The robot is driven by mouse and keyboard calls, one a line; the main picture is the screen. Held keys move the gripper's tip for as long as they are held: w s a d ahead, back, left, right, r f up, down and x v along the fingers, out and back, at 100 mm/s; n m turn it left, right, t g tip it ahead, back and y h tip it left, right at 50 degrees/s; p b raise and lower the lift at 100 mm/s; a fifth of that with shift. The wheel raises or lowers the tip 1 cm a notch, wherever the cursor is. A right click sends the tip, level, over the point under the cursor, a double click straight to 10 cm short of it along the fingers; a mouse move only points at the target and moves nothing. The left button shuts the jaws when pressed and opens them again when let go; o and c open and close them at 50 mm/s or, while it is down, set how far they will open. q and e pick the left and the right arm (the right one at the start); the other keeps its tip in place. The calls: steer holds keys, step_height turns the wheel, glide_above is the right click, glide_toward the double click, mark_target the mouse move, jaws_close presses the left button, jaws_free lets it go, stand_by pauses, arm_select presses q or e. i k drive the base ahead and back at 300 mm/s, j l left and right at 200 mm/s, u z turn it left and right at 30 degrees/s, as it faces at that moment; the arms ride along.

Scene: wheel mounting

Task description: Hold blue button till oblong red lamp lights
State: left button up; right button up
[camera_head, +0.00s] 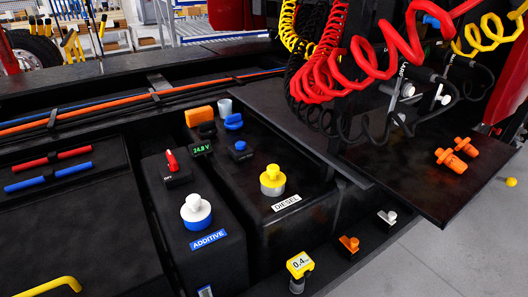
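A small blue button (240,146) on a black square base sits on top of the dark box, behind the yellow-capped DIESEL filler. A blue knob-like part (233,121) stands just behind it. I cannot make out an oblong red lamp for certain. A red lever-like part (171,160) on a black base stands to the left, and an oblong orange block (198,115) lies behind the display. Neither of my grippers shows in this view, and nothing touches the blue button.
A green-lit display (201,150) reads about 24.8 V. The yellow DIESEL cap (272,180) and white-blue ADDITIVE cap (196,212) stand up in front. Red coiled hoses (335,60) hang over a dark plate (420,190) at right. Grey floor (420,262) is clear at lower right.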

mark_target(240, 145)
steer(key=z, duration=1.6)
steer(key=k+l, duration=0.15)
steer(key=k, duration=0.15)
steer(key=k+l, duration=0.2)
steer(key=k, duration=0.15)
